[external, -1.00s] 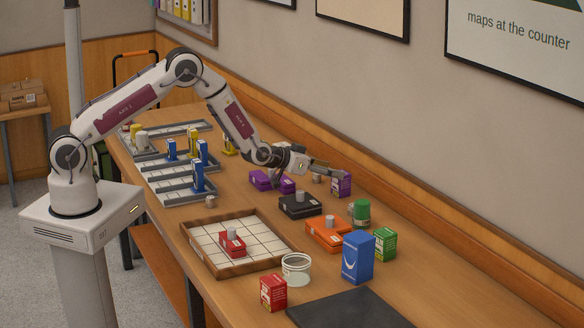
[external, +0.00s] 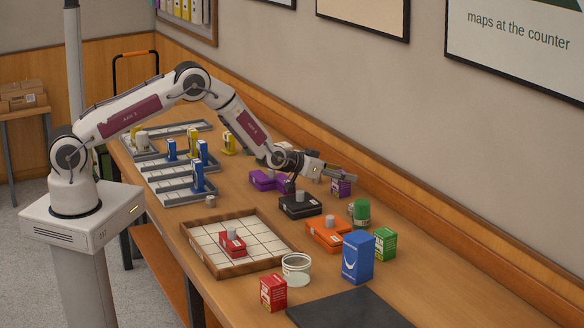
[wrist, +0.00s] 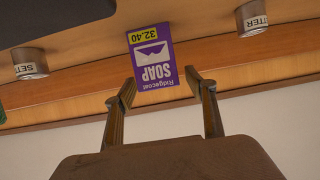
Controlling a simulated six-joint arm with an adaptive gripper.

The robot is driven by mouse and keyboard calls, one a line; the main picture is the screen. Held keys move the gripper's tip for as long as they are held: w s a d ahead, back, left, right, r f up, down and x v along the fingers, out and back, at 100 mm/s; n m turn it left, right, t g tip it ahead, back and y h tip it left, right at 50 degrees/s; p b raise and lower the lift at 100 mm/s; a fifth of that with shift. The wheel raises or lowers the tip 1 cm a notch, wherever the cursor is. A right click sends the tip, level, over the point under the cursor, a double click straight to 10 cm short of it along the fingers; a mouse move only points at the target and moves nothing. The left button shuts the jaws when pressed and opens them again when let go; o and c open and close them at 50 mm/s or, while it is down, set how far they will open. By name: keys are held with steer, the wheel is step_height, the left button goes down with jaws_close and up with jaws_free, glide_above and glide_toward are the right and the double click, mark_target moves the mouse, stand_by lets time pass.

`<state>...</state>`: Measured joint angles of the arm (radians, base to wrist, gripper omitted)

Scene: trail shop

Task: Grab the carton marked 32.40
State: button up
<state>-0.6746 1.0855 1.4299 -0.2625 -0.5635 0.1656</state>
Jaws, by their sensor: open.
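The carton marked 32.40 is a purple soap box (wrist: 153,60) with a yellow price strip, upside down in the wrist view. In the external view the purple carton (external: 341,188) stands toward the wall side of the table, its top partly hidden by my gripper (external: 337,174). In the wrist view my gripper (wrist: 161,79) is open, with its two fingertips near the carton's lower picture edge, one toward each side. The carton is not gripped. Whether the fingers touch it cannot be told.
Two labelled grey cylinders (wrist: 30,63) (wrist: 252,18) flank the carton in the wrist view. Purple (external: 268,180), black (external: 300,206) and orange (external: 327,233) blocks lie nearby. A green-lidded jar (external: 361,212) and blue carton (external: 357,257) stand nearer the camera. The wall is close behind.

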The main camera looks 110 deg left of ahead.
stand_by(0.5)
steer(key=c, duration=1.3)
steer(key=shift+r, duration=0.1)
steer(key=shift+r, duration=4.9)
